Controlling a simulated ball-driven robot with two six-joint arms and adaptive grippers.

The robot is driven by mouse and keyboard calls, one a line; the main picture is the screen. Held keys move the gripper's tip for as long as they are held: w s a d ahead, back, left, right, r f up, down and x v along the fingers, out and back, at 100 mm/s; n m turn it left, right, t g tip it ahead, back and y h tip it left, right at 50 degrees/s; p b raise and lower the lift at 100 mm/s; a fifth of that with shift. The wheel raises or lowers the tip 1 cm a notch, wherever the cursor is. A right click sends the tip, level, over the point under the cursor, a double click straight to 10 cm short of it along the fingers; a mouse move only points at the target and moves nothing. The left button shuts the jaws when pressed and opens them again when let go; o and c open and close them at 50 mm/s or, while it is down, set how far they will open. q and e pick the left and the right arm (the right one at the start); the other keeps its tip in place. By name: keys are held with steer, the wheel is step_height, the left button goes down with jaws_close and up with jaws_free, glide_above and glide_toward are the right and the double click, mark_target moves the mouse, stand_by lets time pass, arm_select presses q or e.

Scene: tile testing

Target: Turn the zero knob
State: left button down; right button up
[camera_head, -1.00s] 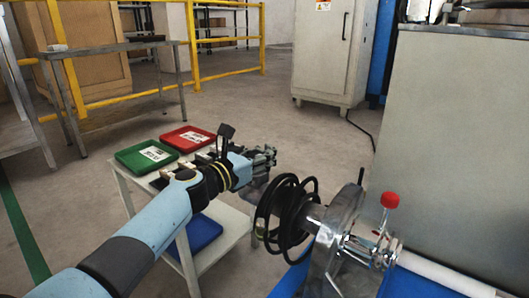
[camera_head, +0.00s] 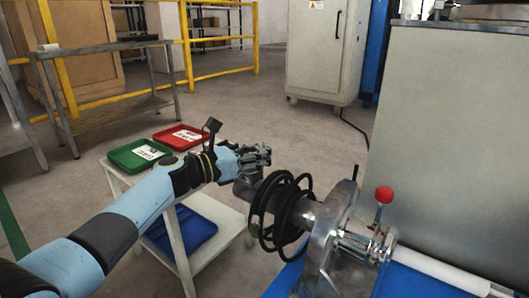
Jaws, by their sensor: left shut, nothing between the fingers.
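My left gripper (camera_head: 256,156) reaches in from the left. Its fingers look shut and empty, just above and behind the left end of a grey metal cylinder. This cylinder belongs to a metal testing machine (camera_head: 324,240) at the lower right. A red ball knob (camera_head: 384,194) stands on a short lever on top of the machine, well to the right of my left gripper. I cannot tell from this view which part is the zero knob. My right gripper is not in view.
Black cable loops (camera_head: 262,215) hang around the cylinder. A white cart (camera_head: 180,238) stands at the left with a green tray (camera_head: 122,162), a red tray (camera_head: 170,140) and a blue tray (camera_head: 190,236). A large grey cabinet (camera_head: 460,130) blocks the right. Open floor lies behind.

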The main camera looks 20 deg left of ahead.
arm_select(q)
steer(key=shift+a+f, duration=0.2)
steer(key=shift+a, duration=0.05)
steer(key=c, duration=2)
jaws_free()
steer(key=shift+s+a, duration=0.1)
steer(key=shift+c, duration=0.2)
steer(key=o, duration=0.5)
steer(key=shift+a, duration=0.1)
steer(key=shift+c, duration=0.2)
steer(key=o, duration=0.4)
steer(key=shift+r, duration=0.1)
steer(key=shift+d, duration=0.2)
steer(key=v, duration=1.2)
